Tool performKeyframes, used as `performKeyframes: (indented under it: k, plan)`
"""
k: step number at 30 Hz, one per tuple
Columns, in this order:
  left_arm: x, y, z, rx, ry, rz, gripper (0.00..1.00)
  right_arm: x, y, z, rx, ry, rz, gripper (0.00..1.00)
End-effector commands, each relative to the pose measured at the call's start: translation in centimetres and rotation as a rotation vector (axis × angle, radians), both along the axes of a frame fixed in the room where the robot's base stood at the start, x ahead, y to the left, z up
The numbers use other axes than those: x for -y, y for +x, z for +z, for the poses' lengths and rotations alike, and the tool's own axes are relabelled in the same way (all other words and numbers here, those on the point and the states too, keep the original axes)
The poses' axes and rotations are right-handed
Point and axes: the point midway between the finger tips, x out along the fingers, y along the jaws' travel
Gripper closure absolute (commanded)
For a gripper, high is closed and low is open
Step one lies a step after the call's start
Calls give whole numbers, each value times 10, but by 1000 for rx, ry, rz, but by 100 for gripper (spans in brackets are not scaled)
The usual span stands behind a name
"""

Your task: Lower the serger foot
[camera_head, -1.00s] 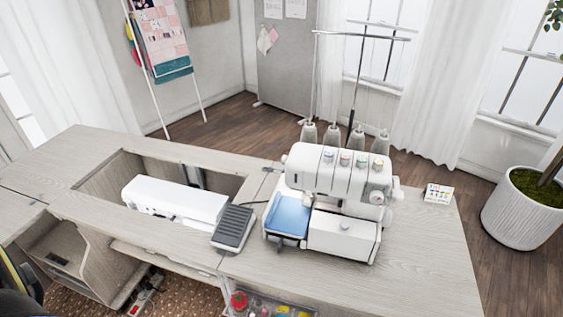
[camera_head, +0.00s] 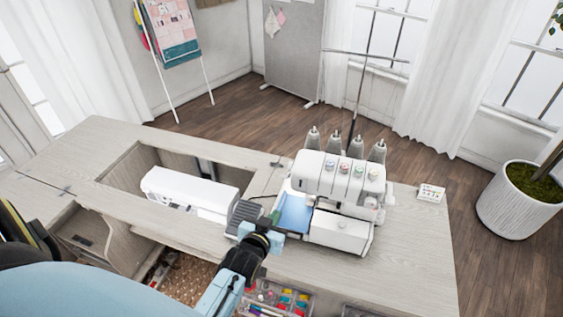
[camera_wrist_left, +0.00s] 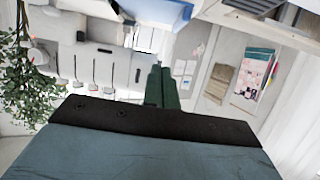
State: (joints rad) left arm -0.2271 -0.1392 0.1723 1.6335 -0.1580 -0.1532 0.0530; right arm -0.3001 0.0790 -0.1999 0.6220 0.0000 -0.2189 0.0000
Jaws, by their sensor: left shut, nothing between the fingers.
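The white serger (camera_head: 338,176) stands on the right part of the cabinet top. Its blue cloth plate (camera_head: 295,212) is at its left front. The presser foot is too small and hidden to make out. My left gripper (camera_head: 276,216) is in front of the serger, at the near left edge of the blue plate; I cannot tell if it touches. In the left wrist view its green fingers (camera_wrist_left: 163,86) are together with nothing between them. The serger body (camera_wrist_left: 105,65) and blue plate (camera_wrist_left: 160,12) lie beyond them. My right gripper is out of view.
A dark foot pedal (camera_head: 243,214) lies left of the serger, partly behind my left arm. A white sewing machine (camera_head: 190,192) sits in the cabinet opening. A small card (camera_head: 431,193) lies on the right. An open drawer of notions (camera_head: 280,298) is below the front edge.

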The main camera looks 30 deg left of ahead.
Motion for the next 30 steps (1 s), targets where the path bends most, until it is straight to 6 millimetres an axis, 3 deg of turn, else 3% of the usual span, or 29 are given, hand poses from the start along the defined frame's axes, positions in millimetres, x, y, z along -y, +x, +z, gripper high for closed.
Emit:
performKeyframes:
  k: [1,3,6,19,30]
  plan:
    - [-7,6,29,55,5,24,100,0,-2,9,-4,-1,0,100]
    - [-15,12,51,110,14,45,100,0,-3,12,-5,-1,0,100]
    - [-20,14,65,146,22,60,100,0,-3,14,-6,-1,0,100]
    - [-22,19,63,151,23,61,100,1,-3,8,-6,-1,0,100]
    - [-35,71,50,154,23,60,100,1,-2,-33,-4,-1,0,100]
